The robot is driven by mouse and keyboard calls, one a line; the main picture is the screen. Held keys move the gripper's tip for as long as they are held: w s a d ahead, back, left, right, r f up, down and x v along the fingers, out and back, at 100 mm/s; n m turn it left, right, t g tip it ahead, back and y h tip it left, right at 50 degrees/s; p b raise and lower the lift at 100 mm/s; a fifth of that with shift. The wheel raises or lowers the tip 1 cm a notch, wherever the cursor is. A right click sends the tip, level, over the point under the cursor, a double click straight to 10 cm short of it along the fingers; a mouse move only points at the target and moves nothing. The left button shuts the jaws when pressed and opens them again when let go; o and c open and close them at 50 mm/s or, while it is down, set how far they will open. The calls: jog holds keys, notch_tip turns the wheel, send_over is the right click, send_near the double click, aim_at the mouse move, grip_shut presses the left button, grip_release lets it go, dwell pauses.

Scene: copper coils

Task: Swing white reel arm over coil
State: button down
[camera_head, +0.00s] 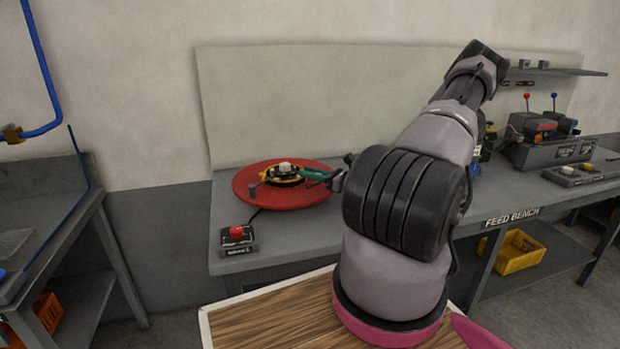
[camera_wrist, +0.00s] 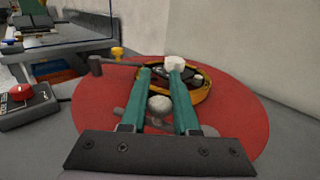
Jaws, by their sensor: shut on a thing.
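A flat red reel disc (camera_head: 240,187) lies on the bench; it also fills the middle of the wrist view (camera_wrist: 235,118). A yellow-rimmed round coil holder (camera_wrist: 205,93) sits on it, with a pale faceted knob (camera_wrist: 175,63) standing up near my fingertips. My gripper (camera_head: 313,173) has teal fingers, reaching in from the right side of the disc. The fingers hide part of the holder and the coil.
A dark post (camera_wrist: 95,65) and a yellow knob (camera_wrist: 117,53) stand at the disc's far edge in the wrist view. A red-button box (camera_head: 237,238) sits at the bench's front left. A pale backboard (camera_head: 270,105) rises close behind the disc.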

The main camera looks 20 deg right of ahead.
jog(key=m+h, duration=0.1)
jog(key=w+m+t+h, duration=0.1)
jog(key=h, duration=0.1)
jog(key=w+m+t+h, duration=0.1)
jog(key=h, duration=0.1)
jog(key=shift+d+m, duration=0.2)
jog(key=shift+m, duration=0.2)
jog(key=m+h, duration=0.1)
jog(key=h, duration=0.1)
jog(key=w+m+h, duration=0.1)
jog(key=h, duration=0.1)
jog(key=d+m+t+h, duration=0.1)
jog(key=shift+w+h, duration=0.35)
jog(key=shift+h, duration=0.05)
jog(key=m+h, duration=0.1)
jog(key=h, duration=0.1)
jog(key=w+d+m+h, duration=0.1)
jog(key=m+h, duration=0.1)
jog(key=shift+d, duration=0.15)
jog(key=shift+w+d+m+g+h, duration=0.1)
jog(key=shift+d+m+g+h, duration=0.4)
jog(key=shift+h, duration=0.3)
jog(key=shift+w+d+m+g+h, duration=0.2)
jog(key=shift+m+g+h, duration=0.1)
jog(key=shift+m+h, duration=0.45)
jog(key=shift+w+d+m+g+h, duration=0.1)
jog(key=shift+d+m+g+h, duration=0.3)
jog(key=shift+h, duration=0.45)
jog(key=shift+r, duration=0.1)
